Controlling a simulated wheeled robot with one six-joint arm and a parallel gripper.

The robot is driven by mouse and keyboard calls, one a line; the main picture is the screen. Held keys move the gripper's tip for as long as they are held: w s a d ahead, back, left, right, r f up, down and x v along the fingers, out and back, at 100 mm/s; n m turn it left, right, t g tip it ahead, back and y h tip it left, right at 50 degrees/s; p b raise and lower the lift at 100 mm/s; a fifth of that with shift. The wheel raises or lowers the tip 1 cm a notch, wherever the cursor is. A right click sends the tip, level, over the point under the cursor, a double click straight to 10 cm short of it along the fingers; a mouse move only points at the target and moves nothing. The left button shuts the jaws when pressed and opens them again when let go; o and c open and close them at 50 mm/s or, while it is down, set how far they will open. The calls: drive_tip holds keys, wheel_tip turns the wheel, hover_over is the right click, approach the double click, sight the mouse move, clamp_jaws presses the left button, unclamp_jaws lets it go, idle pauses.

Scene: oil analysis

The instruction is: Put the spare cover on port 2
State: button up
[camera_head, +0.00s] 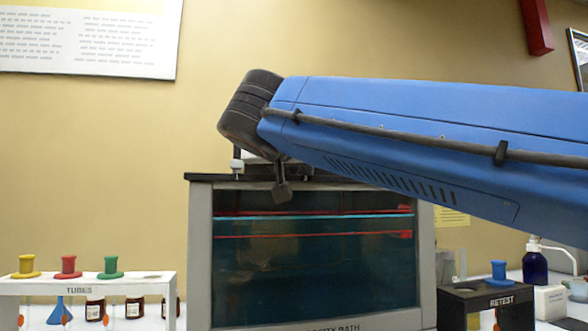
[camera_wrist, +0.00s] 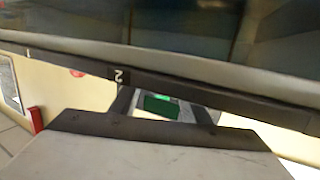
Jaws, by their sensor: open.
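The viscosity bath (camera_head: 199,260) stands in the middle of the head view, a grey-framed tank with a dark glass front and a dark top edge. In the wrist view, its dark edge strip (camera_wrist: 200,89) carries the labels 1 and 2 (camera_wrist: 118,75). My gripper (camera_head: 282,190) is at the bath's top, partly hidden by my blue arm. In the wrist view my gripper (camera_wrist: 162,107) has its two dark fingers apart. A small green block on a pale surface shows between them; I cannot tell what it is or whether it is touched. I cannot identify the spare cover or the port opening.
A white TUBES rack (camera_head: 150,284) at left holds yellow, red and green stoppers. A dark RETEST rack (camera_head: 460,292) at right holds a blue stopper (camera_head: 498,272). A dark blue bottle (camera_head: 535,266) stands beyond it.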

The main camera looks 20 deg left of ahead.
drive_tip(key=v, duration=1.6)
drive_tip(key=shift+s, duration=0.4)
